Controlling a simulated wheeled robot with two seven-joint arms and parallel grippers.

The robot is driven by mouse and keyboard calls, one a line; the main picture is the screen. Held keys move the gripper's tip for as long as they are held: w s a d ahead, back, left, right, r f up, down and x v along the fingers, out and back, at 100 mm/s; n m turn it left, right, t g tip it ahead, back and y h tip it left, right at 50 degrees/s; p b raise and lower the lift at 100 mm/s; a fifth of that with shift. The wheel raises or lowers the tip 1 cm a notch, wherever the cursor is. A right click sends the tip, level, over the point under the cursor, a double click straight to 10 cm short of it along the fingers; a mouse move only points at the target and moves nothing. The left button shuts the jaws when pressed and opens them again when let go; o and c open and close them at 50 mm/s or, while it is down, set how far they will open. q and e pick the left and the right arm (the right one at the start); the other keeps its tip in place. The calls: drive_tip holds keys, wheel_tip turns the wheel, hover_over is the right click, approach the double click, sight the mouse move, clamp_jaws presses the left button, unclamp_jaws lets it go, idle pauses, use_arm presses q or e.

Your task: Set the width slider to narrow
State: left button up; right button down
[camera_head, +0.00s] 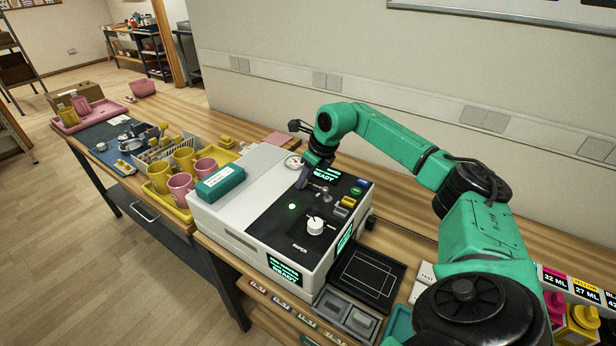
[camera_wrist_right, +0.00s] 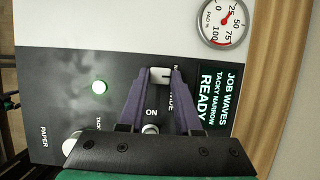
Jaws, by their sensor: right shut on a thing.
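The press (camera_head: 225,215) is a white machine with a black control panel (camera_head: 268,222). My right gripper (camera_head: 303,184) reaches down onto the panel's far side. In the right wrist view its purple fingers (camera_wrist_right: 160,78) are shut on the white slider knob (camera_wrist_right: 160,73). The word WIDE shows beside the slider, partly behind a finger; another label near the knob is mostly hidden. The panel's display (camera_wrist_right: 222,95) reads JOB WAVES TACKY NARROW READY. My left gripper is in neither view.

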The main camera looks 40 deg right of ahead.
drive_tip(key=shift+w+r, duration=0.15)
drive_tip(key=shift+r, duration=0.05)
drive_tip(key=c, duration=0.6)
unclamp_jaws()
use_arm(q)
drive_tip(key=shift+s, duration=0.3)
use_arm(e)
drive_tip(key=shift+f, duration=0.1)
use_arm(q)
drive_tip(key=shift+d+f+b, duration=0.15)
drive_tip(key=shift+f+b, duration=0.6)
use_arm(e)
drive_tip(key=v, duration=1.4)
drive_tip(key=shift+r, duration=0.25)
drive_tip(key=shift+d, duration=0.1)
